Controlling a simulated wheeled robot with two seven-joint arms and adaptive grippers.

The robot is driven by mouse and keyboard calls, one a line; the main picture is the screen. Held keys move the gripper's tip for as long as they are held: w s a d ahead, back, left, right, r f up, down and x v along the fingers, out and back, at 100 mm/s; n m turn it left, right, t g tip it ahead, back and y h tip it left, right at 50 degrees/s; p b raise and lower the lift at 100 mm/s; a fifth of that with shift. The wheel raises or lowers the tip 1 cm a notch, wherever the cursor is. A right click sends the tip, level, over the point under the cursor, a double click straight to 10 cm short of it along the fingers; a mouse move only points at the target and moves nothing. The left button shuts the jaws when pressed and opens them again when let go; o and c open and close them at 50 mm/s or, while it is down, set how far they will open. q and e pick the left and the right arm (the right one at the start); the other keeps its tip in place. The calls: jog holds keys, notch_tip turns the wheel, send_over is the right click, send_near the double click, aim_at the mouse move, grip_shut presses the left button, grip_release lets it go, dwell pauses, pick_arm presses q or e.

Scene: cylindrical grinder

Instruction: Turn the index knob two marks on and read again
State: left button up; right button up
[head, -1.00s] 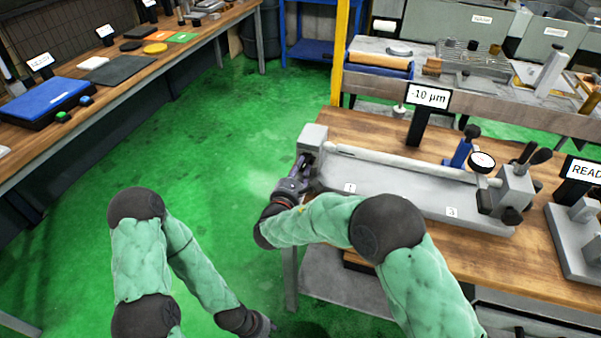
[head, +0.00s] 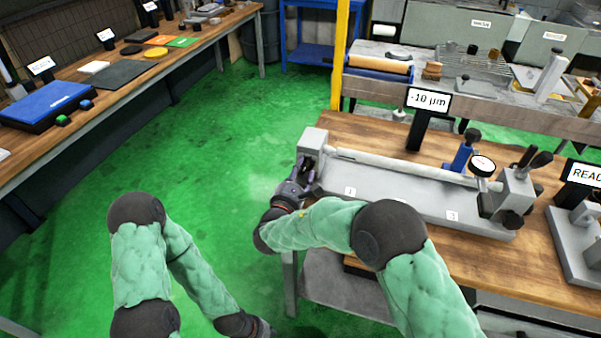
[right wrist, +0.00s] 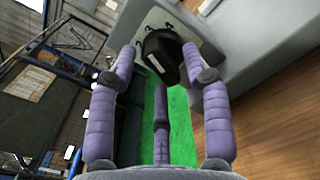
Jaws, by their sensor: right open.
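The black index knob (right wrist: 162,55) sits on a pale plate on the end face of the grey headstock (head: 314,140). In the right wrist view my right gripper (right wrist: 160,62) is open, with its purple fingers on either side of the knob; I cannot tell whether they touch it. In the head view my right gripper (head: 302,170) is at the headstock's left end and mostly hides the knob. A pale shaft (head: 400,163) lies between headstock and tailstock (head: 515,190), with a dial gauge (head: 483,165) over it. The display (head: 428,99) reads -10 µm. My left gripper (head: 262,329) is low, its fingers unclear.
The wooden bench (head: 470,258) carries the fixture, with number tags 1 and 3 on its base. A sign beginning "READ" (head: 583,173) stands at right. Another bench (head: 125,72) with mats and blocks runs along the left. Green floor between them is clear.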

jog(key=v, duration=1.2)
dwell(0.3)
